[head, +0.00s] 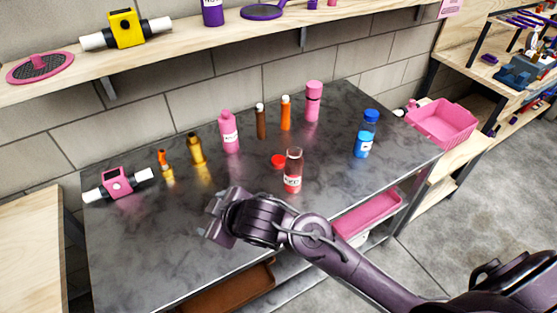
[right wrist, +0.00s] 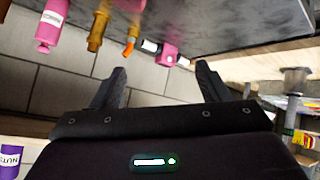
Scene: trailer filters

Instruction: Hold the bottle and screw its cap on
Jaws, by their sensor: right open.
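A clear bottle with red contents and a pale label (head: 293,174) stands upright on the dark table. A small red cap (head: 278,161) lies on the table just left of and behind it, apart from the bottle. My right gripper (head: 213,216) is over the table, left of and nearer than the bottle, pointing left. In the right wrist view my right gripper (right wrist: 160,82) is open with nothing between its fingers. The bottle and cap do not show in that view. My left gripper is not in view.
Pink (head: 229,133), gold (head: 196,150), brown (head: 261,122), orange (head: 285,113) and blue (head: 366,135) bottles stand around on the table. A pink-and-white fitting (head: 118,184) lies at left. The table's front left is clear. A wall shelf (head: 200,42) runs behind.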

